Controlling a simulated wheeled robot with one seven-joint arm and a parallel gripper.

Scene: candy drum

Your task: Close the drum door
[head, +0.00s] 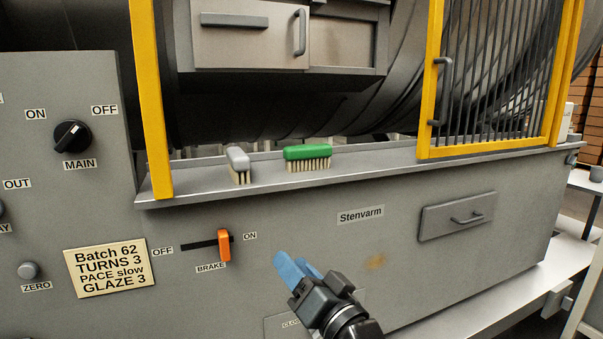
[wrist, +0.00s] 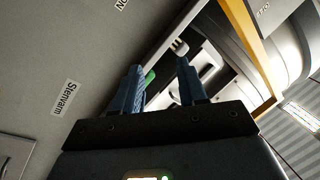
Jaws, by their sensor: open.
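The drum (head: 270,115) fills the upper part of the head view, inside the grey machine. On it is a framed hatch with a flat drum door panel (head: 250,50) at its left, carrying a dark bar and an upright handle (head: 299,32). A plain surface (head: 345,45) shows right of the panel; I cannot tell whether it is closed or open there. The hatch's top is cut off. My gripper (head: 295,266), with blue fingers, is open and empty in front of the machine's lower front, well below the door. Its spread fingers also show in the wrist view (wrist: 160,82).
A grey brush (head: 238,160) and green brush (head: 307,154) lie on the ledge (head: 380,165) below the drum. A yellow barred guard (head: 500,75) stands at right, a yellow post (head: 150,100) at left. The orange brake lever (head: 224,245) sits near ON.

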